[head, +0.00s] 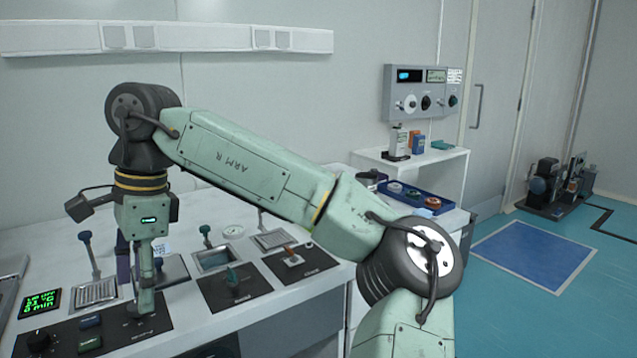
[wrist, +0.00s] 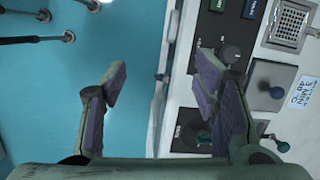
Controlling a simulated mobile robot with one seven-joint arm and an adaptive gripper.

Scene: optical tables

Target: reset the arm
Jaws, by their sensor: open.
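My arm (head: 240,160) is green with dark joints and reaches from the lower right across the bench to the left. My gripper (head: 145,300) points down over the bench's front left, near a black control panel (head: 120,327). In the wrist view my gripper (wrist: 160,75) is open, with its two purple-padded fingers well apart and nothing between them. The bench edge and blue floor show between the fingers. A dark round knob (wrist: 231,53) is close to the right finger. Whether a fingertip touches the panel cannot be told.
The white bench (head: 215,325) carries a green display (head: 40,302), a blue-topped lever (head: 86,240), a drain grate (head: 97,293) and a black plate with a teal knob (head: 232,278). A blue tray (head: 405,190) stands to the right. Blue floor is open beyond it.

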